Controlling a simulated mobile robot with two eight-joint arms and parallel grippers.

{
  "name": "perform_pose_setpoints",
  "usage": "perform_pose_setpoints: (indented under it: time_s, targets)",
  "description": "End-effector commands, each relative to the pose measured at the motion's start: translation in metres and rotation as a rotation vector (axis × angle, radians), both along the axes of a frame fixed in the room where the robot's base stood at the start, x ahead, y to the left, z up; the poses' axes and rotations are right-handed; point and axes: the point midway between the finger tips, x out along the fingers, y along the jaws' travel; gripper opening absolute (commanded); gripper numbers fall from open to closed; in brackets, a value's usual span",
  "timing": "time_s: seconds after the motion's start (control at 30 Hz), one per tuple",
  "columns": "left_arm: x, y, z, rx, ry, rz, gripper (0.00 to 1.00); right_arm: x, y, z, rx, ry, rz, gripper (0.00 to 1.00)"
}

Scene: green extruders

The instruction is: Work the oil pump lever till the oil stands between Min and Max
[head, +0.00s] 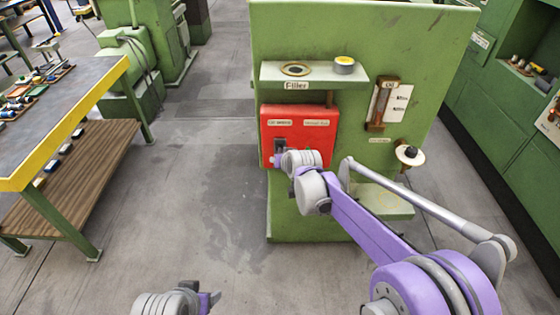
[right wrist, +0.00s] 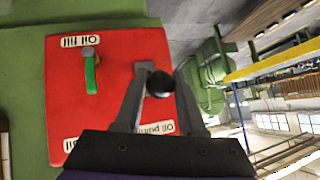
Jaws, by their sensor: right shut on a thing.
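The red oil box (head: 302,133) is on the front of the green machine. In the right wrist view its red face (right wrist: 65,105) carries upside-down labels for oil fill and oil pump. The pump lever's black knob (right wrist: 159,84) sits between the fingertips of my right gripper (right wrist: 158,86), which is shut on it. In the head view my right gripper (head: 277,160) is at the box's lower left. The oil gauge (head: 381,104) has a brown frame beside a Max/Min plate (head: 402,99); its oil level is too small to read. My left gripper (head: 209,299) is low in the head view, away from the machine.
A green-handled lever (right wrist: 91,74) sits under the oil fill label. A workbench (head: 95,85) stands at left; the floor (head: 180,190) between is clear.

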Motion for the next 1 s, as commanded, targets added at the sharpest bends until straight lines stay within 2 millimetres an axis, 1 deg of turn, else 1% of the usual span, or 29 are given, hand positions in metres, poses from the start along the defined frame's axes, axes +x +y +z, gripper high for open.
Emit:
perform_pose_setpoints:
  time_s: [0.03, 0.2, 0.7, 0.73, 0.87, 0.9, 1.0]
  targets:
    - [0.0003, 0.0, 0.0014, 0.0, -0.001, 0.0, 0.69, 0.0031, 0.0001, 0.0042, 0.002, -0.007, -0.001, 0.0]
    - [0.0007, 0.0, 0.0029, 0.0, -0.001, 0.0, 0.69, 0.0049, 0.0001, 0.008, 0.002, -0.009, -0.001, 0.0]
    - [0.0008, 0.0, 0.0035, 0.0, -0.002, 0.0, 0.69, 0.0057, 0.0, 0.0098, 0.002, -0.012, -0.002, 0.0]
    - [0.0008, 0.0, 0.0035, 0.0, -0.002, 0.0, 0.69, 0.0057, 0.0, 0.0098, 0.002, -0.011, -0.002, 0.42]
    - [0.0008, 0.0, 0.0035, 0.0, -0.002, 0.0, 0.69, 0.0052, 0.0, 0.0093, 0.002, -0.01, -0.002, 0.66]
    - [0.0008, 0.0, 0.0035, 0.0, -0.002, 0.0, 0.69, 0.0052, -0.0001, 0.0092, 0.002, -0.009, -0.001, 0.68]
    - [0.0009, 0.0, 0.0034, 0.0, -0.002, 0.0, 0.69, 0.0049, 0.0, 0.0089, 0.002, -0.008, -0.001, 0.68]
